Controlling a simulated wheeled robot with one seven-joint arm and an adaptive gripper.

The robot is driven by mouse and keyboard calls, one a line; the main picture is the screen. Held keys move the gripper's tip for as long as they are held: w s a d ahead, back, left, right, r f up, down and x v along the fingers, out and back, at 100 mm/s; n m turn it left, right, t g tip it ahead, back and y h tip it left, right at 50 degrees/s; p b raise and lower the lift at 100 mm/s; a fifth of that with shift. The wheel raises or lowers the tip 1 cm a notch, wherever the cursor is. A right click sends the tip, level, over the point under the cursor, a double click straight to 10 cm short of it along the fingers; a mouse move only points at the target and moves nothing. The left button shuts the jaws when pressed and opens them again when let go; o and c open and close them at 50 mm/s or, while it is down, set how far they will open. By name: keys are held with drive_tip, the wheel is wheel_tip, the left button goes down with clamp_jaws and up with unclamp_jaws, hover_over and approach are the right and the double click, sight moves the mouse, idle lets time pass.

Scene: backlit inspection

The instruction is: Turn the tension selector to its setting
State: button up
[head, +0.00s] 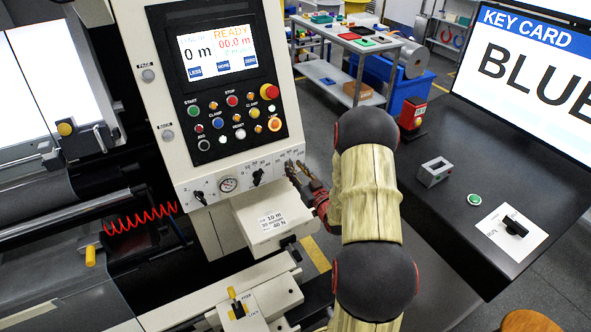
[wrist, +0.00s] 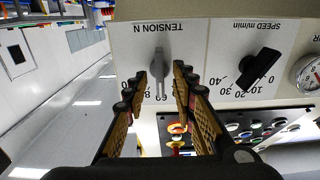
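The tension selector (wrist: 159,75) is a grey knob under the upside-down label "TENSION N" in the wrist view. Its bar stands nearly vertical in the picture, with its lower end near the 60 and 80 marks; the fingers hide part of the scale. My gripper (wrist: 160,80) is open, with one finger on each side of the bar and gaps visible. In the head view my gripper (head: 303,172) is at the right end of the panel's lower strip. A card (head: 271,220) below reads 10 m, 30 m/min, 40 N.
The black speed knob (wrist: 259,67) and a round gauge (wrist: 306,73) sit beside the selector. The display (head: 217,53) reads READY above several buttons. On the right, a dark bench (head: 450,220) carries a key-card screen (head: 540,55) and a black switch (head: 514,227).

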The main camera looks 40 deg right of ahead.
drive_tip(key=shift+c, duration=1.2)
drive_tip(key=c, duration=0.4)
clamp_jaws()
drive_tip(key=shift+n+b, duration=0.4)
drive_tip(key=shift+b, duration=0.1)
drive_tip(key=n+b, duration=0.5)
drive_tip(key=b, duration=0.1)
drive_tip(key=shift+a+f, duration=0.1)
drive_tip(key=shift+a, duration=0.05)
drive_tip(key=o, duration=0.6)
unclamp_jaws()
drive_tip(key=shift+c, duration=0.2)
